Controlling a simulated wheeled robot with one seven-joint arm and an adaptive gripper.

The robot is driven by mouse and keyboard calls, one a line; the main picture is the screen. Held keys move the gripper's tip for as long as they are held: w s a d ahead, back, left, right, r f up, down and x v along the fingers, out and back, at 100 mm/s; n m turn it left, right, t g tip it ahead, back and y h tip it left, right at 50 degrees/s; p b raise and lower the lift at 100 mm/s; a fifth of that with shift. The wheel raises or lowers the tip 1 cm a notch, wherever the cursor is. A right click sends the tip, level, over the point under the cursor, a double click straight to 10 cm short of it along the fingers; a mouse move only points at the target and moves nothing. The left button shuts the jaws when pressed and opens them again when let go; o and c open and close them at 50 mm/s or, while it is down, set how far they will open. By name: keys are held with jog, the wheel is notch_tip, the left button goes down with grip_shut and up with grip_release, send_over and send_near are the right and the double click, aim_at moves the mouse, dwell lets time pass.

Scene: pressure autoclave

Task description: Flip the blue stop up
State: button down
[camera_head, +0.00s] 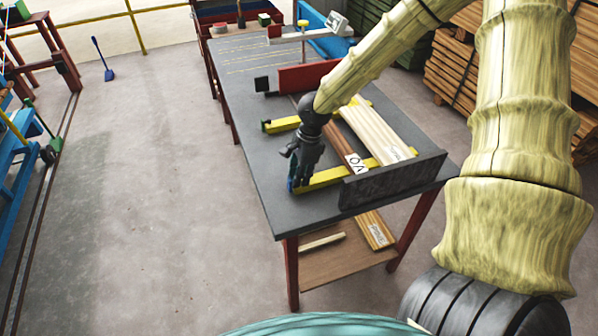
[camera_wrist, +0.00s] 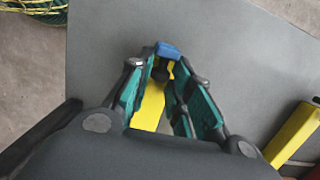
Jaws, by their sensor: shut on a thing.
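The blue stop (camera_head: 291,186) is at the left end of the near yellow bar (camera_head: 335,176) on the grey table. In the wrist view the blue stop (camera_wrist: 168,50) shows at my fingertips, with the yellow bar (camera_wrist: 150,104) running back between the fingers. My gripper (camera_head: 297,180) points down at that bar end and is shut on the blue stop. Its teal-padded fingers also show in the wrist view (camera_wrist: 166,68). The fingers hide part of the stop, and its exact tilt is hard to tell.
A second yellow bar (camera_head: 283,124) lies farther back. Wooden boards (camera_head: 376,128) lie across the bars, right of my gripper. A dark upright plate (camera_head: 392,180) stands at the table's near right edge. The grey tabletop (camera_head: 250,120) left of the bars is clear.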

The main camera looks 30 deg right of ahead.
dwell(0.4)
jog(key=c, duration=1.4)
grip_release()
jog(key=shift+d, duration=0.1)
jog(key=shift+o, duration=0.2)
notch_tip(320, 180, up, 12)
jog(key=d, duration=0.2)
jog(key=shift+s+d, duration=0.15)
jog(key=shift+s, duration=0.1)
jog(key=shift+f, duration=0.15)
